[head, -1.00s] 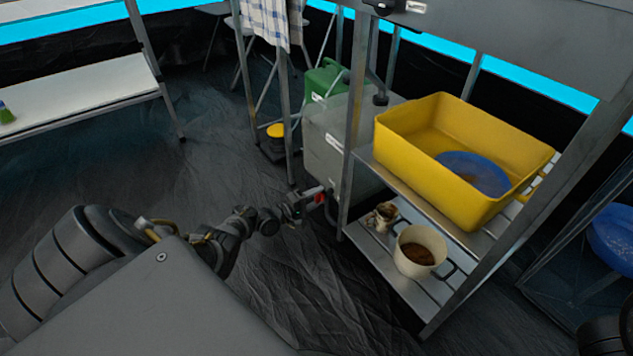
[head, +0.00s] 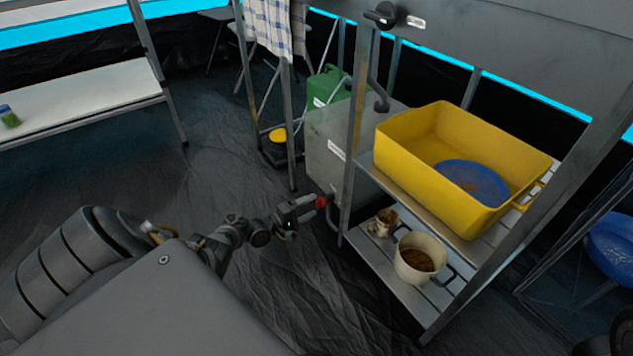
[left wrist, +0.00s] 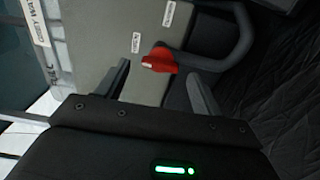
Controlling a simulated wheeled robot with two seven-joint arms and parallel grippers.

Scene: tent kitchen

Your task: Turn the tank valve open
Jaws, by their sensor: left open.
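The tank (head: 328,150) is a grey box with a white label, standing behind the shelf's left post. Its red valve handle (head: 321,201) sticks out low on its near side. My left gripper (head: 307,208) is open, with the red handle just ahead of its fingertips in the head view. In the left wrist view the red handle (left wrist: 158,61) lies ahead of and between the two spread fingers (left wrist: 158,82), with the grey tank face behind it. I cannot tell whether the fingers touch the handle. My right gripper is not in view.
A metal shelf (head: 395,285) right of the valve holds a yellow tub (head: 415,165) with a blue bowl, and below it a cream pot (head: 421,257) and a small mug (head: 382,223). A dark hose or pipe runs beside the valve. The floor on the left is clear.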

